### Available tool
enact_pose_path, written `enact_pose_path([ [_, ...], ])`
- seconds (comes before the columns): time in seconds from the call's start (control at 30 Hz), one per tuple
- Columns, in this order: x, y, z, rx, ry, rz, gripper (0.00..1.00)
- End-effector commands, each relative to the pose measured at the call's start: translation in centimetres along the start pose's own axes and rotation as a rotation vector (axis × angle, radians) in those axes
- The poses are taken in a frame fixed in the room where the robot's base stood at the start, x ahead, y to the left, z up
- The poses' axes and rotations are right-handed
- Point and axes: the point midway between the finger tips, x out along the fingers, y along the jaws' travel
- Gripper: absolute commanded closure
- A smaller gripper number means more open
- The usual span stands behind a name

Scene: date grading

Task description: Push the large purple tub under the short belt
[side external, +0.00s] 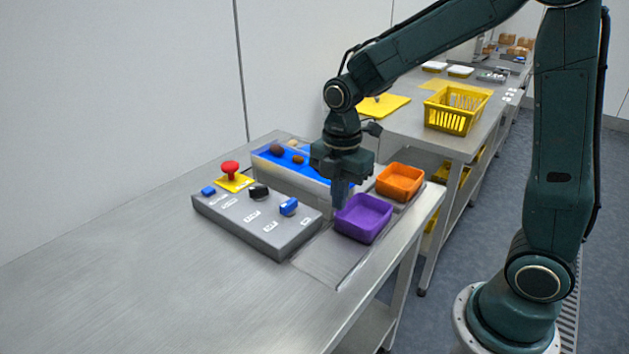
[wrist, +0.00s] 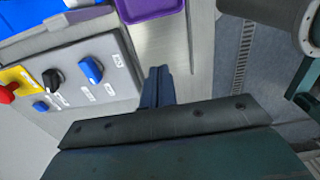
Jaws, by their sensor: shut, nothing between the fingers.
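The purple tub (side external: 363,218) sits empty and upright on a metal strip near the table's right edge. Its near part also shows at the top of the wrist view (wrist: 150,8). The short belt (side external: 268,155) is blue, on a grey body behind the tub, with brown dates on it. My gripper (side external: 340,204) is shut and empty, pointing down just left of the tub, close to its side; I cannot tell whether they touch. In the wrist view my gripper's fingers (wrist: 158,74) are together, below the tub in the picture.
An orange tub (side external: 400,182) stands behind the purple one. A grey control box (side external: 250,228) with a red button (side external: 230,168) and knobs lies to the left. A yellow basket (side external: 455,110) is on the farther table. The table's front left is clear.

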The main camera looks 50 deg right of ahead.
Motion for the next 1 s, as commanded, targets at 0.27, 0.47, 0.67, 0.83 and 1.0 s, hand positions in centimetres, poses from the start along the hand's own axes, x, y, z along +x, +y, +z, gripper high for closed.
enact_pose_path([
  [0.27, -0.1, 0.0, 0.0, 0.000, 0.000, 0.000, 0.98],
  [0.47, -0.1, 0.0, 0.2, 0.002, 0.005, -0.003, 0.71],
  [0.67, -0.1, 0.0, 1.3, 0.009, 0.032, -0.014, 0.71],
  [0.83, -0.2, -0.1, 3.0, 0.017, 0.078, -0.031, 0.71],
  [1.0, -0.4, -0.3, 5.2, 0.022, 0.136, -0.042, 0.71],
])
